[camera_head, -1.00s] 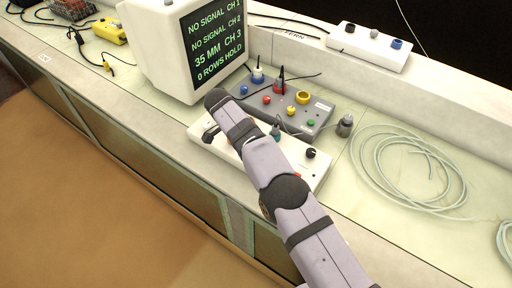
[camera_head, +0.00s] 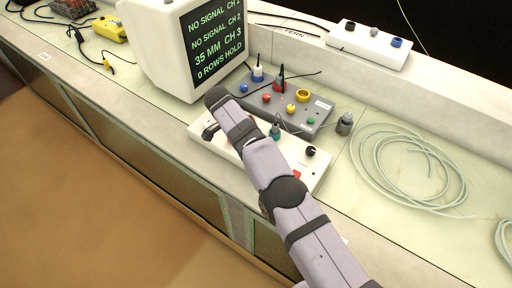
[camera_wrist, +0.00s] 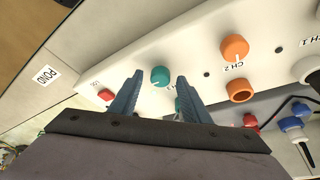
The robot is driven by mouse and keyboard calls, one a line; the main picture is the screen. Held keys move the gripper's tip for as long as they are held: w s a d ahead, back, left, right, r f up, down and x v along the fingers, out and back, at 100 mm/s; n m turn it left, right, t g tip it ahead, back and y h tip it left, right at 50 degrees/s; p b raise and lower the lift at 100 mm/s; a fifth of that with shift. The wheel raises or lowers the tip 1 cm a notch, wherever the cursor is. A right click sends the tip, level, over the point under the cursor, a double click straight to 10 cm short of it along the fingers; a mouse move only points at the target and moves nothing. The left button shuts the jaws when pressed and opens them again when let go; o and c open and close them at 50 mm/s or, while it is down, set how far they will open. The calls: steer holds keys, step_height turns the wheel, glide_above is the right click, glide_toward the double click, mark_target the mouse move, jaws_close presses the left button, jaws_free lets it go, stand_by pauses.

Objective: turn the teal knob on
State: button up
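The teal knob (camera_wrist: 160,76) is a round cap on the white panel (camera_wrist: 205,75) in the wrist view. My gripper (camera_wrist: 160,80) is open, and the knob shows between its two blue-grey fingertips. I cannot tell whether either finger touches it. A second teal part (camera_wrist: 178,104) is partly hidden by the right finger. In the head view my arm covers the middle of the white panel (camera_head: 325,165) and hides the fingers. A teal piece (camera_head: 275,130) shows at that panel's rear edge. I see no clear mark of the knob's setting.
An orange knob (camera_wrist: 234,47) by the CH 2 label and an orange socket (camera_wrist: 239,90) lie right of the teal knob. A red button (camera_wrist: 105,95) is left of the fingers. A grey box (camera_head: 322,107) with plugs, a monitor (camera_head: 165,60) and coiled tubing (camera_head: 385,165) surround the panel.

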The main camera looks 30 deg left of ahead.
steer(key=shift+r, duration=0.1)
steer(key=shift+r, duration=0.45)
step_height(320, 180, up, 9)
steer(key=p, duration=0.7)
steer(key=w+d+r+n+g, duration=0.15)
steer(key=w+d+r, duration=0.25)
steer(key=w+d, duration=0.6)
steer(key=s+d+r+n+g, duration=0.1)
steer(key=d, duration=0.7)
steer(key=s+d+r+n, duration=0.1)
steer(key=d+r+n, duration=0.1)
steer(key=d, duration=0.6)
steer(key=s+d+n+y, duration=0.2)
steer(key=s+d, duration=0.5)
steer(key=d, duration=0.6)
steer(key=s+d+f, duration=0.1)
steer(key=s+d, duration=0.3)
steer(key=s, duration=0.3)
steer(key=s+d+f+n, duration=0.1)
steer(key=s+d+f, duration=0.1)
steer(key=s+d, duration=0.2)
steer(key=s+g, duration=0.1)
steer(key=s, duration=0.2)
steer(key=shift+s+d+f+y, duration=0.2)
steer(key=shift+s+d+y, duration=0.1)
steer(key=shift+y, duration=0.1)
